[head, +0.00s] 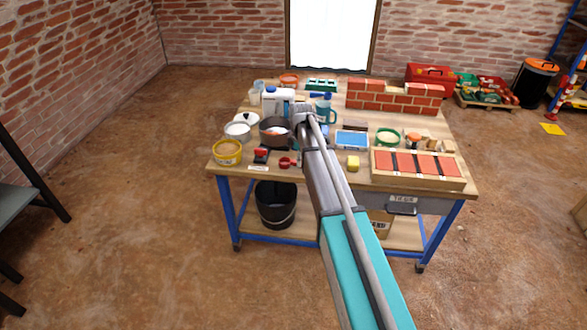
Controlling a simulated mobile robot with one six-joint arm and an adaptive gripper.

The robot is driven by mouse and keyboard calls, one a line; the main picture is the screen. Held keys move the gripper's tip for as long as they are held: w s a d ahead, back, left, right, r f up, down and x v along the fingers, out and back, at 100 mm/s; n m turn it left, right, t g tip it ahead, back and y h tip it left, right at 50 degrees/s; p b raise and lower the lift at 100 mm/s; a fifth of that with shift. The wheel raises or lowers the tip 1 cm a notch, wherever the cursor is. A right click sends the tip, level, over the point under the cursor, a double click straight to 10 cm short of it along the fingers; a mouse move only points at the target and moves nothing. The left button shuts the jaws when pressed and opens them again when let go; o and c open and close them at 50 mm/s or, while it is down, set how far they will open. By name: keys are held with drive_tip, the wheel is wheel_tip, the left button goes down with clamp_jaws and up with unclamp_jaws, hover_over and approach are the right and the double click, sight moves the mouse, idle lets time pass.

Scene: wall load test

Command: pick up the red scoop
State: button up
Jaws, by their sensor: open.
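A small red scoop (286,162) lies on the wooden worktable near its front edge, left of my arm. It looks like a red bowl with a short handle; the fine shape is too small to tell. My gripper (297,128) is at the far end of my arm, over the table beside the dark pot and farther back than the scoop. It is open and apart from the scoop. Its fingertips are mostly hidden by my wrist and are hard to make out.
A dark pot (274,140), a yellow tub (227,156) and a red-handled black item (261,155) stand near the scoop. A low brick wall (395,98) stands at the back.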

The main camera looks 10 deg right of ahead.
drive_tip(key=shift+f+b, duration=0.8)
drive_tip(key=shift+f, duration=0.3)
clamp_jaws()
